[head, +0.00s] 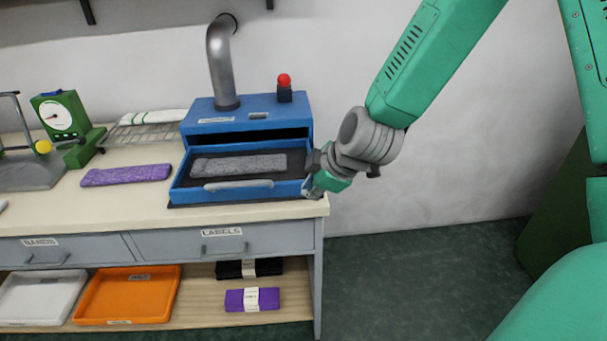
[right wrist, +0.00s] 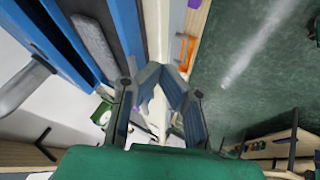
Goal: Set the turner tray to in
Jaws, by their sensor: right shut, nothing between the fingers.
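The turner is a blue box (head: 240,118) at the right end of the workbench. Its blue tray (head: 178,180) is slid out at the front, and a dark gap shows above it. A grey knitted strip (head: 238,164) lies in the tray, and a grey bar handle (head: 238,185) runs along its front. My right gripper (head: 314,188) is beside the tray's front right corner; I cannot tell whether it touches. In the right wrist view its fingers (right wrist: 160,76) are closed together and empty, with blue turner parts (right wrist: 75,35) at the left. My left gripper is not in view.
A bent grey pipe (head: 219,65) and a red button (head: 284,82) stand on the turner. A purple strip (head: 126,175) and a green dial gauge (head: 66,117) are to the left. Drawers (head: 222,242) sit below the tray. Open floor (head: 430,270) lies right of the bench.

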